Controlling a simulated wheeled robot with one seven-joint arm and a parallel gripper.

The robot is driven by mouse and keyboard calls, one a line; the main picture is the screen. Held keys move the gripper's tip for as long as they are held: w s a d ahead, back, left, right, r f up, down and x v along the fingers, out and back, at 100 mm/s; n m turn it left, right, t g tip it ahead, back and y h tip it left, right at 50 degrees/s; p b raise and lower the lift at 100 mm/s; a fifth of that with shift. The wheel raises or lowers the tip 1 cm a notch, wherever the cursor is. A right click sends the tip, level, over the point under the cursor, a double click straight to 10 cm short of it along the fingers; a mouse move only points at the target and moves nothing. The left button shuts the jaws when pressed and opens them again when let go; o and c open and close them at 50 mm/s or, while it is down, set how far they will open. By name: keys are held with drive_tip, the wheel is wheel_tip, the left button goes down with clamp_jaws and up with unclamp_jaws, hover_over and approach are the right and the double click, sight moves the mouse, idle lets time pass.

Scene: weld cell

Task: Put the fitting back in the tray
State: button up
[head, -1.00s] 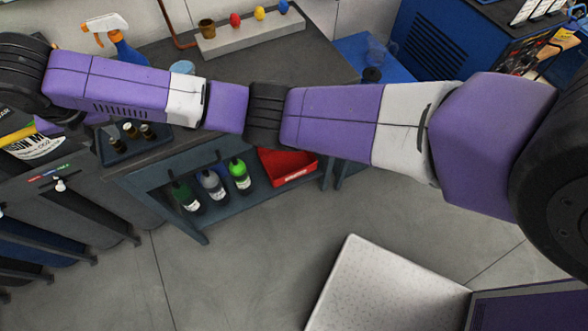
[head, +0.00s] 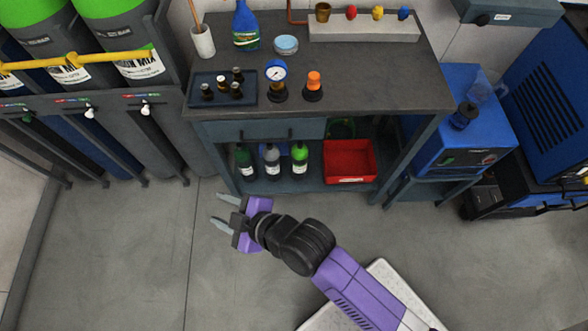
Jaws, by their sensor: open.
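A dark blue tray (head: 204,79) lies on the left part of the workbench top and holds several small dark fittings (head: 236,90), some with lighter tops. To the right of the tray, outside it, stand a blue-rimmed pressure gauge (head: 276,72) on a dark base and a dark fitting with an orange top (head: 314,86). I cannot tell which of these the task's fitting is. My gripper (head: 215,208) is open and empty. It appears in front of the workbench, below the bench top in the picture, with its fingers pointing left.
The workbench (head: 380,85) also carries a blue spray bottle (head: 245,25), a round tin (head: 286,45), a white cup (head: 203,40) and a grey block (head: 365,28). Several bottles and a red bin (head: 349,162) sit on the lower shelf. Floor at left front is clear.

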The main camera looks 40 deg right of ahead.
drive_tip(key=s+d+r+m+t+h, duration=0.2)
drive_tip(key=s+d+r+m, duration=0.3)
drive_tip(key=s, duration=0.7)
drive_tip(key=s+d+r+m+t+h, duration=0.1)
drive_tip(key=s+d+r+m+h, duration=0.1)
drive_tip(key=s+d+r+m, duration=0.3)
drive_tip(key=s+d+r, duration=0.4)
drive_tip(key=s+d, duration=0.3)
drive_tip(key=s, duration=0.1)
drive_tip(key=shift+d+t, duration=0.15)
drive_tip(key=shift+t, duration=0.25)
drive_tip(key=shift+s, duration=0.1)
